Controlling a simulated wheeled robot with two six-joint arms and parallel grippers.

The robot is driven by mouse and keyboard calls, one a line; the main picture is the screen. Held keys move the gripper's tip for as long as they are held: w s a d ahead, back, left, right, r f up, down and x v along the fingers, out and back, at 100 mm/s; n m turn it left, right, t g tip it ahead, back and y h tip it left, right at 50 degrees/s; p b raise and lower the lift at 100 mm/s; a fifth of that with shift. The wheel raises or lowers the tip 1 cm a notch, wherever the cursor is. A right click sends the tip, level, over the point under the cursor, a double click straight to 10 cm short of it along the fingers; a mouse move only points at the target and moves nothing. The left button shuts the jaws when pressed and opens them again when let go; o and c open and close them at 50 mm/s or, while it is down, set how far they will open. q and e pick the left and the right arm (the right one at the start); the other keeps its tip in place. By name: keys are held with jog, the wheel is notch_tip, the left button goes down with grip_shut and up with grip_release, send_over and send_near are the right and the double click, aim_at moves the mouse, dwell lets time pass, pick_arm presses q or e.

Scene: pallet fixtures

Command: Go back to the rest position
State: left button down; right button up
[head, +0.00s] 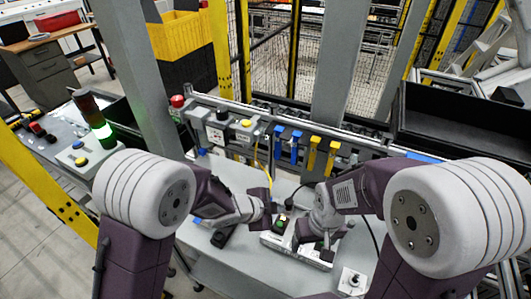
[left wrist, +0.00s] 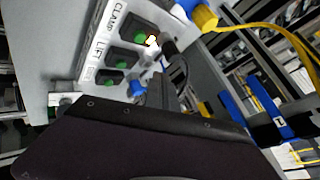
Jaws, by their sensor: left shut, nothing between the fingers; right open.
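My left gripper (head: 267,206) is shut and empty, above the pale worktable (head: 225,258) near its middle. My right gripper (head: 325,248) is open, lower and further right, over a white panel (head: 272,239) with a green button on the table. Part of that panel is hidden by my right gripper. In the left wrist view, a dark part of my own left arm fills the bottom. Beyond it is a white panel with green buttons (left wrist: 140,38) and the labels CLAMP and LIFT.
Blue clips (head: 288,145) and yellow clips (head: 321,155) hang along the rail behind the table. A grey control box with a red button (head: 177,101) stands at the rail's left end. A black bin (head: 455,120) is at right. A dark cable runs near my right gripper.

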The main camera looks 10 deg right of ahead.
pick_arm(q)
jog(key=w+a+r+n+t+y+b, duration=0.1)
jog(key=w+a+r+n+t+y, duration=0.2)
jog(key=a, duration=0.7)
jog(key=w+a+r+n+t+y+b, duration=0.15)
jog(key=w+a+n, duration=0.3)
jog(key=a, duration=0.45)
jog(key=s+a+f+n+g+y, duration=0.3)
jog(key=s+a+f+n+g, duration=0.1)
jog(key=s+a+n, duration=0.6)
jog(key=s+f+n+g, duration=0.3)
jog(key=s+g, duration=0.1)
jog(key=s, duration=0.6)
